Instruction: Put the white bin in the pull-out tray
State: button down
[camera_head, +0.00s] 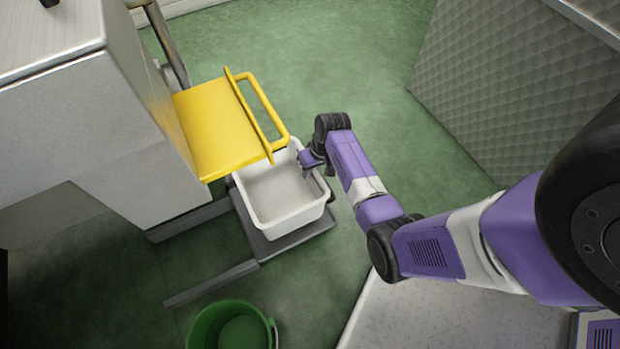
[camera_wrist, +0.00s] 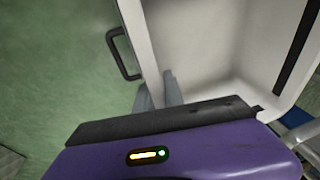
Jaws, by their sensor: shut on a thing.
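The white bin (camera_head: 285,215), an open rectangular tub with dark handles, is upright and looks empty. In the head view it is over the grey pull-out tray (camera_head: 258,243), low beside the machine and partly under the yellow chute. I cannot tell whether its base touches the tray. My gripper (camera_head: 308,168) is at the bin's far right side, shut on its wall. In the wrist view the bin (camera_wrist: 200,45) fills the upper right, and the grey fingers of my gripper (camera_wrist: 160,96) straddle its rim near a dark handle. The bin's far left corner is hidden by the chute.
The yellow chute (camera_head: 215,125) with its handle overhangs the bin. The grey machine (camera_head: 130,110) stands left. A green bucket (camera_head: 230,325) is on the floor in front. A quilted metal panel (camera_head: 520,85) is at right. The green floor behind is clear.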

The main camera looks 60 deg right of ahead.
aim_at(310, 177)
jog(key=shift+f+b, duration=0.8)
jog(key=shift+f, duration=1.2)
jog(key=c, duration=1.4)
grip_release()
jog(key=shift+c, duration=0.2)
